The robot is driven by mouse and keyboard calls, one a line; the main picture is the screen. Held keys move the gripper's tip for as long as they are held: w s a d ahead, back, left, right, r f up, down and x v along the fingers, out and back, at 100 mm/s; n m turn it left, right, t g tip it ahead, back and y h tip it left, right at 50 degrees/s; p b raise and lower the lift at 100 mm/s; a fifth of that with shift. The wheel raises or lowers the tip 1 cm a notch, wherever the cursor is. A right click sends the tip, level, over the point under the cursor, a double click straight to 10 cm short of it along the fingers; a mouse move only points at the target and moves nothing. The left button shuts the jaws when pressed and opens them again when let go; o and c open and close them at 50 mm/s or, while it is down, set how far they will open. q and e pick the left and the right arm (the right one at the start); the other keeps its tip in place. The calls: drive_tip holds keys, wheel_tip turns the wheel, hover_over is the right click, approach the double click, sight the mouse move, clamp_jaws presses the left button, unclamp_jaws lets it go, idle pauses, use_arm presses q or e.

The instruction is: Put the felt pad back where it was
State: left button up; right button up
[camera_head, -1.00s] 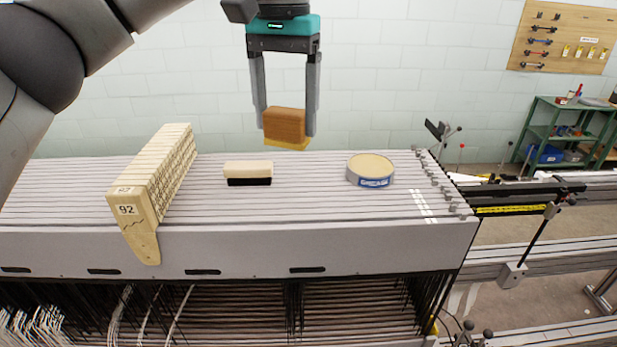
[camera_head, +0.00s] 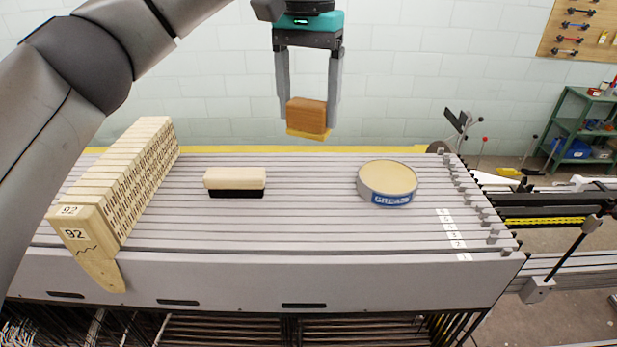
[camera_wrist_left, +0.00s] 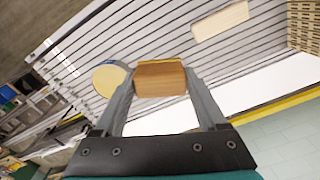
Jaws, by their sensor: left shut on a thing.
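My left gripper (camera_head: 308,115) is shut on a brown block with a yellow layer underneath (camera_head: 307,116), which I take for the felt pad. It hangs in the air beyond the back of the slatted grey top (camera_head: 300,225), clear of it. In the left wrist view the block (camera_wrist_left: 160,78) sits between both fingers (camera_wrist_left: 160,90). A cream block with a black underside (camera_head: 235,181) lies on the slats to the left. A round grease tin (camera_head: 388,181) with a blue label stands to the right. My right gripper is not in view.
A long stack of pale wooden pieces marked 92 (camera_head: 112,185) stands at the left of the top. The slats between the cream block and the tin are bare. Small knobs line the right edge. A green shelf (camera_head: 580,125) stands further right.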

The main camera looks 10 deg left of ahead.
use_arm(q)
wheel_tip(320, 180, down, 7)
drive_tip(key=shift+w+r+p, duration=0.1)
drive_tip(key=shift+p, duration=0.3)
wheel_tip(320, 180, down, 4)
drive_tip(key=shift+f+p, duration=0.25)
drive_tip(key=shift+p, duration=0.05)
drive_tip(key=shift+f, duration=0.1)
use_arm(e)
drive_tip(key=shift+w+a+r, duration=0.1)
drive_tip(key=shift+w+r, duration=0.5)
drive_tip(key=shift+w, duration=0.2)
use_arm(q)
drive_tip(key=shift+f, duration=0.1)
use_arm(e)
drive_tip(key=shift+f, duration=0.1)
use_arm(q)
drive_tip(key=o, duration=1.1)
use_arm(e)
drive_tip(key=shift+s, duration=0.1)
use_arm(q)
wheel_tip(320, 180, up, 11)
drive_tip(key=shift+f+b, duration=0.1)
drive_tip(key=shift+b, duration=0.6)
drive_tip(key=shift+r, duration=0.75)
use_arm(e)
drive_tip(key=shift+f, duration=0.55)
